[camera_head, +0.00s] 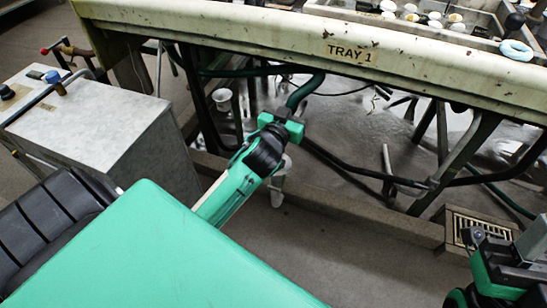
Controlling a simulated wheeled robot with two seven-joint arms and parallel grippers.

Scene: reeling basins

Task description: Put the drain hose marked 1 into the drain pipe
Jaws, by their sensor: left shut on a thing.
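The green drain hose (305,92) hangs below the long tray marked TRAY 1 (352,52); I see no number on the hose itself. My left gripper (288,124) is shut on the hose's lower part, and its jaws hide the hose end. A pale upright pipe (278,186) stands just below the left gripper, partly hidden by it. Another pale pipe with a wide open top (222,97) stands further left under the tray. I cannot tell which is the drain pipe. My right gripper (505,262) is at the lower right edge, its jaws unclear.
A grey metal cabinet (105,130) stands at left. Dark frame legs and bars (440,160) cross under the tray. A low concrete curb (350,205) runs behind a clear strip of floor, with a floor grate (470,228) at right. A basin (440,18) holds pale cocoons.

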